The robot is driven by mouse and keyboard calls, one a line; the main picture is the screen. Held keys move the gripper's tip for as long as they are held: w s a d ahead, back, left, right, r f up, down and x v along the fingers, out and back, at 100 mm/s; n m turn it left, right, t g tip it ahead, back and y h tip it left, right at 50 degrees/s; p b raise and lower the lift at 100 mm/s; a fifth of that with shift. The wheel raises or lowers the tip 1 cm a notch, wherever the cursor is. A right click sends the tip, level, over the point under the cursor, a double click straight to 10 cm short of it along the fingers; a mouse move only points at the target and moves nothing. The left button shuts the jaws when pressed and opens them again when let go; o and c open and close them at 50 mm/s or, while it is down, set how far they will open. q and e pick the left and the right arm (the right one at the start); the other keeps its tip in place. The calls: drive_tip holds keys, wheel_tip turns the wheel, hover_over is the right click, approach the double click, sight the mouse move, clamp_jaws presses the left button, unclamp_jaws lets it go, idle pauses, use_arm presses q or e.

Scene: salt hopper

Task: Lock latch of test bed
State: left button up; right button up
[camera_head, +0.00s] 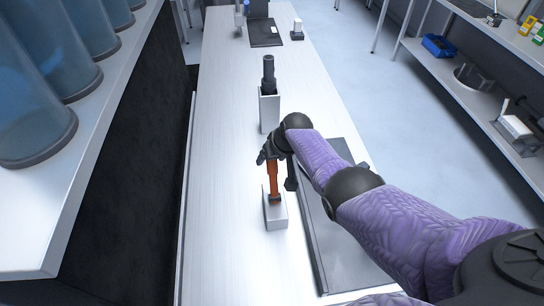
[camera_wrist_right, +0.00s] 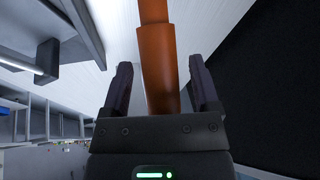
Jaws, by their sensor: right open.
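An orange-brown upright handle (camera_head: 274,184), which may be the latch, rises from a small light grey block (camera_head: 276,216) on the white table. My right gripper (camera_head: 271,160) is at the handle's upper end. In the right wrist view the handle (camera_wrist_right: 158,55) runs between the two open fingers of my right gripper (camera_wrist_right: 162,80). A gap shows on both sides, so the fingers do not appear to grip it. The fingers partly hide the handle's top in the head view. My left gripper is not in view.
A dark flat panel (camera_head: 345,262) lies on the table (camera_head: 228,130) right of the block. Farther back, a second grey block (camera_head: 269,113) holds a black handle (camera_head: 268,73). Blue cylinders (camera_head: 35,100) stand on a shelf at the left. The table's left strip is clear.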

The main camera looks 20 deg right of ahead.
drive_tip(key=p+v, duration=0.5)
drive_tip(key=v, duration=0.1)
drive_tip(key=shift+w, duration=0.1)
drive_tip(key=p+v, duration=0.2)
drive_tip(key=v, duration=0.2)
